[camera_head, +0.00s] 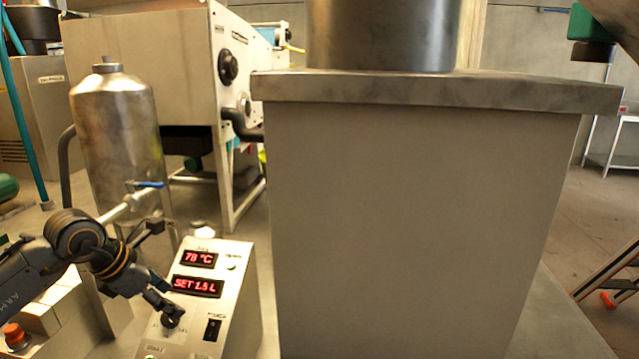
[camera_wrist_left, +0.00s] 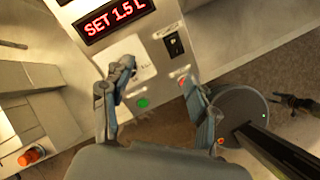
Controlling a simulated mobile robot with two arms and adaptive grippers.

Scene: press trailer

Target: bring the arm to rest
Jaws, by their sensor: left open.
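My left arm comes in from the left in the head view. Its gripper (camera_head: 168,308) is in front of the sloped face of a control box (camera_head: 236,290) with red displays reading 78 °C and SET 1.5 L. In the left wrist view the two fingers of the left gripper (camera_wrist_left: 158,98) are spread apart with nothing between them. Behind them are the panel's green button (camera_wrist_left: 142,102) and black rocker switch (camera_wrist_left: 174,45). Whether a finger touches the panel cannot be told.
A large grey metal block (camera_head: 410,220) with a steel cylinder (camera_head: 382,35) on top fills the middle. A metal tank (camera_head: 118,130) with a blue-handled valve (camera_head: 147,184) stands behind the left arm. A red button (camera_head: 14,334) is at lower left.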

